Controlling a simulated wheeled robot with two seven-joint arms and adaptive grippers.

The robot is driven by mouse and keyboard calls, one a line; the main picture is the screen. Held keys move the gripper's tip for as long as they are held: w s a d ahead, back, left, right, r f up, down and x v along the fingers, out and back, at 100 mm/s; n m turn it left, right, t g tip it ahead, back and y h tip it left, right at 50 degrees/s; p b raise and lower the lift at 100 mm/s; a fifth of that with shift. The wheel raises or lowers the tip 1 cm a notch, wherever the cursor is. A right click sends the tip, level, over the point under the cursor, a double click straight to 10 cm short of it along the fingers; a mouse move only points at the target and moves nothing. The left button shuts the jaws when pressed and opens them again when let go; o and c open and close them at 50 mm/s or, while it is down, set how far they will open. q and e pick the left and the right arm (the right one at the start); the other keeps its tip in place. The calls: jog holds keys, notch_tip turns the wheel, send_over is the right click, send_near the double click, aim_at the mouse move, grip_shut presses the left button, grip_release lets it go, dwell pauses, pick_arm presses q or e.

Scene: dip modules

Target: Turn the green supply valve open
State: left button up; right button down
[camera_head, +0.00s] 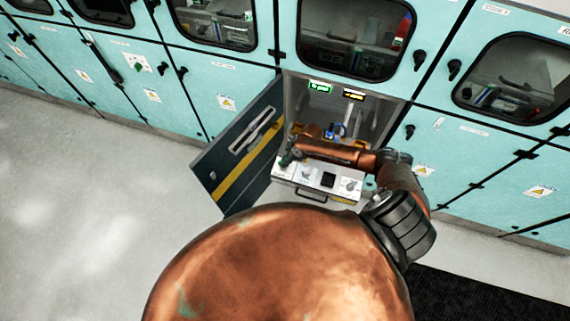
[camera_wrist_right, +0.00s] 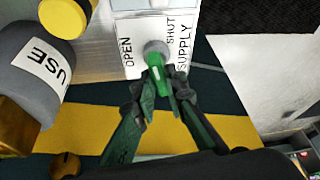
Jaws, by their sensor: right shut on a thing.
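The green supply valve (camera_wrist_right: 158,72) shows in the right wrist view on a white panel (camera_wrist_right: 128,60), its handle pointing down from a pale round hub. The word OPEN is printed left of it, SHUT and SUPPLY right of it. My right gripper (camera_wrist_right: 162,88) has its fingertips closed on the handle from both sides. In the head view my right gripper (camera_head: 288,158) is at the left end of the white drawer front (camera_head: 318,178), and the valve itself is hidden or too small to make out. My left gripper is not in view.
An open dark door with a yellow stripe (camera_head: 240,150) stands left of the open bay. Teal cabinets (camera_head: 470,150) line the wall; grey floor (camera_head: 80,200) lies clear at left.

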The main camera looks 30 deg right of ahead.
jog(key=n+g+b, duration=0.1)
jog(key=n+b, duration=0.2)
jog(key=b, duration=0.1)
jog(key=n+g+b, duration=0.1)
jog(key=n+b, duration=0.3)
jog(key=n+g+b, duration=0.2)
jog(key=n+b, duration=0.2)
jog(key=shift+w+d+f+y+b, duration=0.1)
jog(key=shift+w+f+y+b, duration=0.15)
jog(key=shift+w+y+b, duration=0.1)
jog(key=shift+r+n+g+h+b, duration=0.1)
jog(key=shift+n+g+h+b, duration=0.2)
jog(key=shift+n+b, duration=0.6)
jog(key=shift+r+n+g+h+b, duration=0.15)
jog(key=shift+n+g+b, duration=0.3)
jog(key=shift+n, duration=0.75)
jog(key=c, duration=2)
grip_release()
jog(key=shift+o, duration=0.2)
jog(key=v, duration=1.2)
